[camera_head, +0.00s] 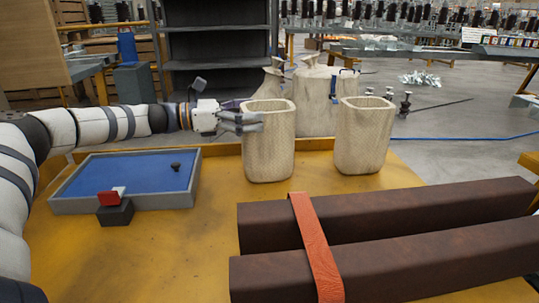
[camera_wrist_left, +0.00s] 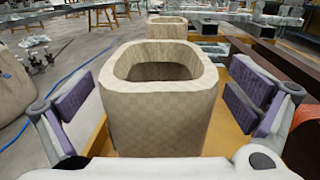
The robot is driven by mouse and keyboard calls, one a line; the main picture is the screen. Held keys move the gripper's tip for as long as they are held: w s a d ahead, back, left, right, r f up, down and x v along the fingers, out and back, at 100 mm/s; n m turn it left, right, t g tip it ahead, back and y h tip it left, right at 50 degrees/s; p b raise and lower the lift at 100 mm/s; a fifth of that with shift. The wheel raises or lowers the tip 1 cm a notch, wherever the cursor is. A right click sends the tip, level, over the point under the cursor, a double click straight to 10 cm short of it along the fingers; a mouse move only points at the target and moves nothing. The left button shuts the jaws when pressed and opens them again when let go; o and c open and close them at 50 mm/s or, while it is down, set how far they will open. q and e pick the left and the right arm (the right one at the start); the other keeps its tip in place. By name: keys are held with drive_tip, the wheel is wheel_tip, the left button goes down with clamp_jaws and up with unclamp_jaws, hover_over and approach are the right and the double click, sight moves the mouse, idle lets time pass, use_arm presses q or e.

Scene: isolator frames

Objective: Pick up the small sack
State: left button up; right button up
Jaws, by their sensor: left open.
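An open-topped beige woven sack (camera_head: 268,150) stands upright on the yellow table beside my left gripper (camera_head: 245,113). In the left wrist view this sack (camera_wrist_left: 160,115) sits between the spread purple-padded fingers of the left gripper (camera_wrist_left: 162,92). The gripper is open, with one finger on each side of the sack; I cannot tell whether either touches it. A second similar open sack (camera_head: 364,140) stands to the right, and shows behind the first in the left wrist view (camera_wrist_left: 167,31). My right gripper is in neither view.
Behind stand larger tied beige sacks (camera_head: 318,105). A grey-rimmed blue tray (camera_head: 125,178) lies at left, with a black block with a red part (camera_head: 115,212) at its front edge. Two long brown beams (camera_head: 400,215) under an orange strap (camera_head: 313,245) fill the front right.

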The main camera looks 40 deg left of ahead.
use_arm(q)
drive_tip(key=shift+x, duration=1)
drive_tip(key=c, duration=1.5)
drive_tip(key=shift+c, duration=0.2)
